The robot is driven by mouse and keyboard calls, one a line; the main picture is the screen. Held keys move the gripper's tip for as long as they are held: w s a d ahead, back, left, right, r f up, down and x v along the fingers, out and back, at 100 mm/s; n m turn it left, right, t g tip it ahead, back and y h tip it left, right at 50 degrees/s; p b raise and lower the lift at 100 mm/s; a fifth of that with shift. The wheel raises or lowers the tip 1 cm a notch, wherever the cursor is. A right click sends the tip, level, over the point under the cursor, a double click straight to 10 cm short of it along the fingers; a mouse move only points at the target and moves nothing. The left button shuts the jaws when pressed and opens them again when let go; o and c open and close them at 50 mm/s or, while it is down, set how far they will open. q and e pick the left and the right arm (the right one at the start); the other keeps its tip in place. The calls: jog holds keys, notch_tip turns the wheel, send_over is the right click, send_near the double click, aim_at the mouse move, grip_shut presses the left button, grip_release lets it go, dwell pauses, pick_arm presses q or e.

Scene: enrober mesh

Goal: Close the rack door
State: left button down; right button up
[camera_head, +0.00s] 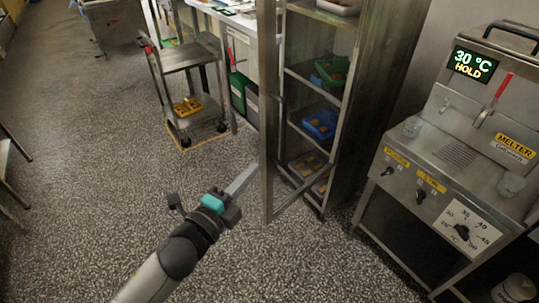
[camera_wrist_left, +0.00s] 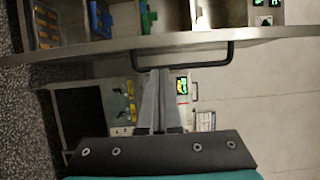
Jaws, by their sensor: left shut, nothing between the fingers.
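The rack (camera_head: 372,100) is a tall metal cabinet right of centre in the head view, with several shelves. Its rack door (camera_head: 267,120), a metal-framed see-through panel, stands open, its edge upright in front of the shelves. My left gripper (camera_head: 253,172) is shut and empty, its tips close to the door edge. In the left wrist view the door edge (camera_wrist_left: 80,48) runs across the top, with a dark bar handle (camera_wrist_left: 205,64) on it. The left fingertips (camera_wrist_left: 155,72) are at the handle's left part; I cannot tell whether they touch. My right gripper is not in view.
Blue crates (camera_head: 320,123) and trays (camera_head: 306,163) sit on the rack shelves. The melter (camera_head: 455,160) stands right of the rack. A metal cart (camera_head: 190,60) with a yellow tray (camera_head: 187,106) stands behind left. The speckled floor around my left arm is clear.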

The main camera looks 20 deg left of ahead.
aim_at(269, 151)
pick_arm(q)
jog(key=b+x, duration=0.1)
jog(key=x, duration=0.6)
jog(key=shift+x, duration=0.8)
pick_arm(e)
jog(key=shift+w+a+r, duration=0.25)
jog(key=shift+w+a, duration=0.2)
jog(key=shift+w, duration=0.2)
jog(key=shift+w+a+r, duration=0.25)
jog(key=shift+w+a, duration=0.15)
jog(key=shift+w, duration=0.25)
pick_arm(q)
jog(key=shift+a, duration=0.1)
